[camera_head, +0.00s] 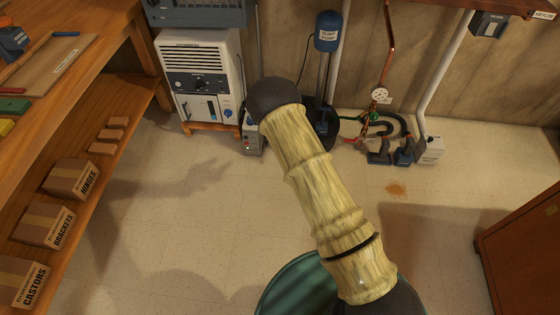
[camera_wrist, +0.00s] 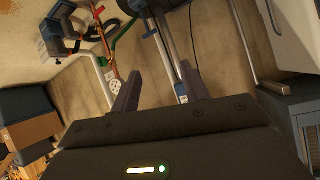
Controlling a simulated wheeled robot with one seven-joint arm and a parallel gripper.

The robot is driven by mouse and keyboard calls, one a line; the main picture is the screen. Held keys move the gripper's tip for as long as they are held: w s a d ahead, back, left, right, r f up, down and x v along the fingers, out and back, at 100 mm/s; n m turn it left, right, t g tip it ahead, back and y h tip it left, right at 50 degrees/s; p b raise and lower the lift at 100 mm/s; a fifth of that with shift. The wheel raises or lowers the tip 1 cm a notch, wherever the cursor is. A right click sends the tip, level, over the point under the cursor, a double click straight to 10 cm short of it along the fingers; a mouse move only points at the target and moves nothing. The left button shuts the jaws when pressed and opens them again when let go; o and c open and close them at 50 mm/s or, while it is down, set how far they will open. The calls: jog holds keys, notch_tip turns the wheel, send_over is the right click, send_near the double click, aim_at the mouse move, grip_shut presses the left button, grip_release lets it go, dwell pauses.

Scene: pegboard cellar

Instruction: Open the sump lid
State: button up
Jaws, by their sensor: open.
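The sump lid appears to be the dark round cover (camera_head: 327,137) on the floor by the back wall in the head view. My arm hides its left part, and any handle on it is hard to make out. A blue sump pump unit (camera_head: 328,32) is above it on the wall, with grey pipes running down to the cover. My gripper (camera_wrist: 159,72) is open and empty in the wrist view, its two fingers apart and pointing toward the wall and pipes. In the head view my arm hides the gripper. I see no contact with the lid.
A white dehumidifier-like unit (camera_head: 200,80) and a small grey box (camera_head: 252,136) stand left of the cover. A copper pipe (camera_head: 390,40), hoses and a white box (camera_head: 430,150) are on the right. Shelves with boxes (camera_head: 72,180) line the left. The middle floor is mostly clear.

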jog(key=s+a+f+t+b, duration=0.1)
jog(key=a+f+t+b, duration=0.1)
jog(key=f+b, duration=0.4)
jog(key=a+f+n+t+y+b, duration=0.1)
jog(key=f+b, duration=0.5)
jog(key=f, duration=1)
jog(key=s+a+f+n+t+y+b, duration=0.1)
jog(key=a+f+t+b, duration=0.2)
jog(key=f, duration=0.8)
jog(key=a+b, duration=0.2)
jog(key=b, duration=0.1)
jog(key=shift+s+a+t+b, duration=0.3)
jog(key=shift+t+b, duration=0.05)
jog(key=shift+t, duration=0.05)
jog(key=shift+w, duration=0.1)
